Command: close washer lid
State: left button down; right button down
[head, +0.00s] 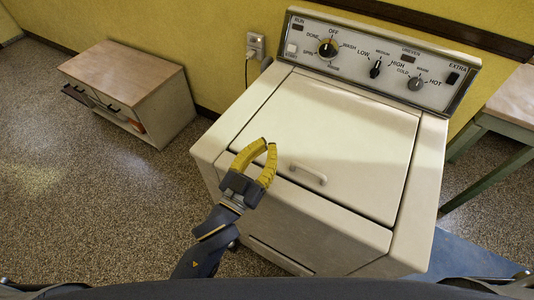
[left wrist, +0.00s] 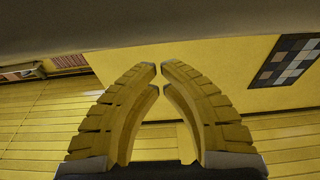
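The white washer (head: 310,240) has a wide, flat lid (head: 330,130) with a small bar handle (head: 308,174) near its front edge. The lid lies down across the washer's top; I cannot tell whether a small gap is left under it. My left gripper (head: 267,144) has yellow fingers. It is in front of the lid's front left part in the head view, left of the handle. Its empty fingertips nearly meet, also in the left wrist view (left wrist: 159,68). Whether it touches the lid is unclear. My right gripper is not in view.
The control panel (head: 378,62) with knobs stands along the washer's back. A low cabinet (head: 130,85) with a wooden top is at the left, and a table (head: 510,98) at the right. Speckled floor (head: 70,190) is clear between cabinet and washer.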

pick_arm(q)
jog(key=v, duration=0.9)
jog(key=shift+s+a+f, duration=0.15)
jog(key=shift+s+f, duration=0.15)
jog(key=shift+f, duration=0.1)
jog(key=w+a+f+g+y, duration=0.2)
jog(key=a+f+g+y, duration=0.2)
jog(key=a+f+y, duration=0.7)
jog(key=s+a+f+m+g+y, duration=0.1)
jog(key=s+a+f+g+y, duration=0.2)
jog(key=a, duration=0.5)
jog(key=s+a+f+g+y, duration=0.1)
jog(key=s+a+f+g, duration=0.25)
jog(key=s+a, duration=0.35)
jog(key=s+d+f+g+h, duration=0.1)
jog(key=d+f+h, duration=0.1)
jog(key=f, duration=1.5)
jog(key=s+d+f+g+h, duration=0.1)
jog(key=s+d+f+g, duration=0.15)
jog(key=f, duration=1.45)
jog(key=s+f+n+g+h, duration=0.1)
jog(key=s+f+n+g, duration=0.1)
jog(key=s+f, duration=1.6)
jog(key=shift+s+f+n, duration=0.25)
jog(key=shift+s+n, duration=0.45)
jog(key=shift+s, duration=0.45)
jog(key=shift+d, duration=0.15)
